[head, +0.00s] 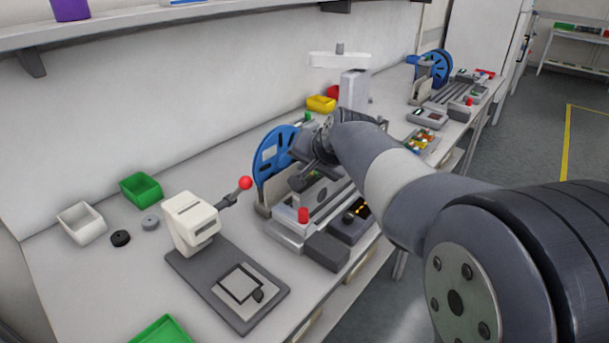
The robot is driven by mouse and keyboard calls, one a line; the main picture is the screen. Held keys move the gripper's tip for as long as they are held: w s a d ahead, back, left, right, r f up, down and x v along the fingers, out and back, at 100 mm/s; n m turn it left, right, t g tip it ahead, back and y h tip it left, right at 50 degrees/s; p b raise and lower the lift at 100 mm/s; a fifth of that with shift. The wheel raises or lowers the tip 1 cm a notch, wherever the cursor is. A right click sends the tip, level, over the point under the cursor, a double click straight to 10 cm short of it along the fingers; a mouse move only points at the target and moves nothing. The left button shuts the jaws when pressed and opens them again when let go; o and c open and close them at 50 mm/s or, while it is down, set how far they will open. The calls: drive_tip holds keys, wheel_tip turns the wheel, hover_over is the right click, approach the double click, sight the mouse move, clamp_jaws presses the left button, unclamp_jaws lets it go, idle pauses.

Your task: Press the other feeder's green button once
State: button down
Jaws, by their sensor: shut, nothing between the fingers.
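The near feeder (288,232) has a blue reel (271,157), a red knob (303,215) and a dark control box (352,228) with orange lights at its front right. The far feeder (461,88) stands farther along the bench, with its own blue reel (441,66), a red knob (469,101) and a control box (427,117). I cannot make out a green button on either control box. My gripper (301,183) is shut and empty above the near feeder, beside its reel. My arm hides part of the near feeder.
A cream press (192,222) with a red-balled lever stands left of the near feeder. Green, white and yellow (321,104) bins line the wall side. A grey post device (354,89) and a parts tray (424,141) lie between the feeders. A shelf (200,15) overhangs the bench.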

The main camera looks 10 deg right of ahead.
drive_tip(key=shift+f, duration=0.3)
idle(0.4)
drive_tip(key=shift+r+p, duration=0.4)
drive_tip(key=shift+r, duration=0.35)
wheel_tip(320, 180, up, 5)
drive_tip(key=p, duration=0.4)
drive_tip(key=shift+f, duration=0.1)
idle(0.5)
